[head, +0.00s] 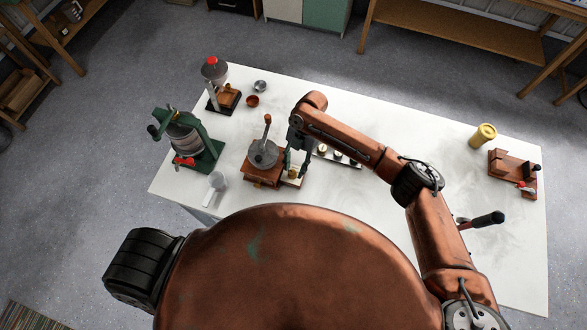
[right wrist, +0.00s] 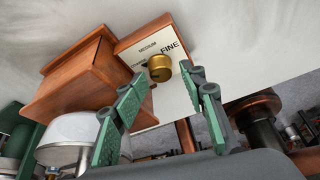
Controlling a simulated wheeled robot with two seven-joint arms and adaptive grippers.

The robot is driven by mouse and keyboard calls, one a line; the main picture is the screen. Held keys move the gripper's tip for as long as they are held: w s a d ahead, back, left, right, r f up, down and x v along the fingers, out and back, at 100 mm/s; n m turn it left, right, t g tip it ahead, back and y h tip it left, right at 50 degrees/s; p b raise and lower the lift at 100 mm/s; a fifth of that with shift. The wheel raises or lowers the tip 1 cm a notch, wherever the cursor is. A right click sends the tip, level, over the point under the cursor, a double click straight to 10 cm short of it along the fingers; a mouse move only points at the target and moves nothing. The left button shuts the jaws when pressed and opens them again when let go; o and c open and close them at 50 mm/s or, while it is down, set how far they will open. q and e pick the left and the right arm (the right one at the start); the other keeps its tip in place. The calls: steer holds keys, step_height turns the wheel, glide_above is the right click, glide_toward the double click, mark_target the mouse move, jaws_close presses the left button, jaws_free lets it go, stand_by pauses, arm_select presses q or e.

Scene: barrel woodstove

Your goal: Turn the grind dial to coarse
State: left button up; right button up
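The grind dial is a round brass knob (right wrist: 160,67) on a pale plate (right wrist: 174,98) in the right wrist view. I cannot tell clearly which mark the dial points to. The plate is on a wooden grinder (head: 263,165) with an upright crank handle, left of the table's middle in the head view. My right gripper (head: 296,164) is at the grinder's right side. In the right wrist view its green fingers (right wrist: 166,80) are apart, with the knob just beyond the tips. My left gripper is out of view.
A green press (head: 188,140) and another grinder with a glass hopper (head: 216,82) stand left on the white table (head: 395,250). A dark tray with small round items (head: 338,156) lies near my right gripper. A yellow canister (head: 483,135) stands at the right.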

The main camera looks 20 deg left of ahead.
steer(key=v, duration=0.6)
steer(key=shift+r, duration=0.2)
steer(key=shift+w+d, duration=0.1)
